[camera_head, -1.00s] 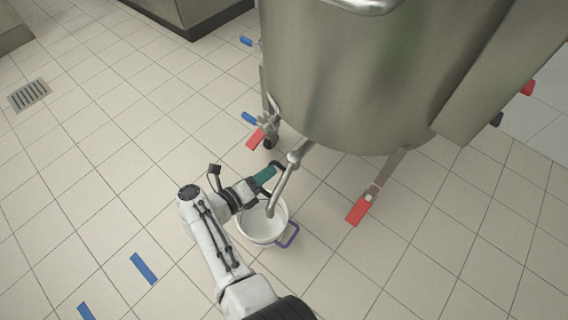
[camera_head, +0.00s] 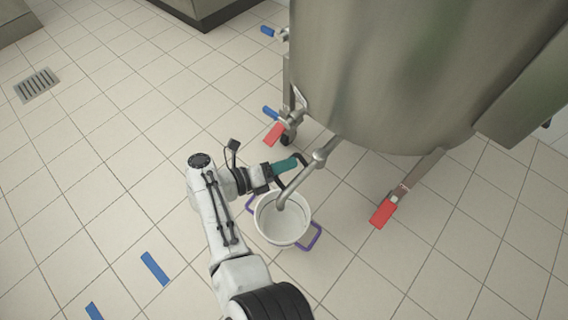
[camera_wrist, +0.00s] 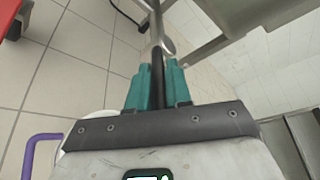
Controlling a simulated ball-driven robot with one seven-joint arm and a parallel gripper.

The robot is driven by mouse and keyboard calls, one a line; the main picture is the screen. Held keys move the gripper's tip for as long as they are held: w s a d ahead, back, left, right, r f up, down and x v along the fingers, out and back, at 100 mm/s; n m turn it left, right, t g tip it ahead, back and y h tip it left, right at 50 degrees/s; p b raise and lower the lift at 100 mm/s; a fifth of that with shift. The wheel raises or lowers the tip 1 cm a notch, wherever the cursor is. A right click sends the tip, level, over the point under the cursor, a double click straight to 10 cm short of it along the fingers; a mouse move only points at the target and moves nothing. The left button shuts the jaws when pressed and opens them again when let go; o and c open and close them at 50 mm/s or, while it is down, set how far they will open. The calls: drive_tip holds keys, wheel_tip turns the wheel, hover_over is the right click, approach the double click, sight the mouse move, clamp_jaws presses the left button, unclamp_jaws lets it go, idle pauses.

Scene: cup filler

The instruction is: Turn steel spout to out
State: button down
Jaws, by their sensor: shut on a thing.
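The steel spout (camera_head: 304,180) comes out from under a large steel tank and bends down toward a white pot with purple handles (camera_head: 268,228). Its lower end is over the pot's opening. My gripper (camera_head: 299,161) has teal fingers beside the spout. In the wrist view the teal fingers of my gripper (camera_wrist: 157,80) are shut on a dark handle (camera_wrist: 157,75) that lies between them. The spout's metal pipe (camera_wrist: 154,22) runs past the fingertips at the top. How the handle joins the spout is hard to see.
The steel tank (camera_head: 400,75) fills the upper right. Red foot plates (camera_head: 384,213) and blue-handled valves (camera_head: 271,113) are near its legs. Blue strips (camera_head: 154,268) lie on the tiled floor at lower left. A floor drain (camera_head: 37,85) is at far left.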

drive_tip(key=c, duration=1.1)
unclamp_jaws()
drive_tip(key=shift+w, duration=0.15)
drive_tip(key=v, duration=1)
drive_tip(key=shift+s+a+r, duration=0.1)
drive_tip(key=shift+s+a, duration=0.1)
drive_tip(key=shift+a, duration=0.15)
